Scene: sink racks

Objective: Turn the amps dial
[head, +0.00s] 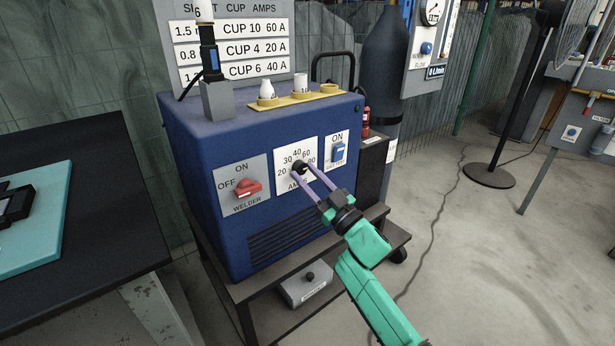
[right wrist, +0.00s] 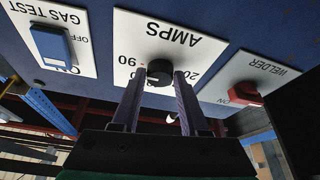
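The amps dial (head: 299,166) is a black round knob on a white numbered plate (head: 285,184) on the front of the blue welder (head: 218,128). My right gripper (head: 302,170) reaches it from the lower right, one purple finger on each side. In the right wrist view the dial (right wrist: 160,72) sits between the fingertips (right wrist: 160,74), with no clear gap on either side, so the fingers look closed on it. The fingers hide parts of its sides and some plate numbers. The dial's pointer is too small to read. My left gripper is not in view.
A red WELDER switch (head: 248,188) is left of the dial, and a blue switch (head: 338,151) is right of it. Cups stand in a yellow holder (head: 297,98) on top. A dark table (head: 105,225) is at left; open floor lies right.

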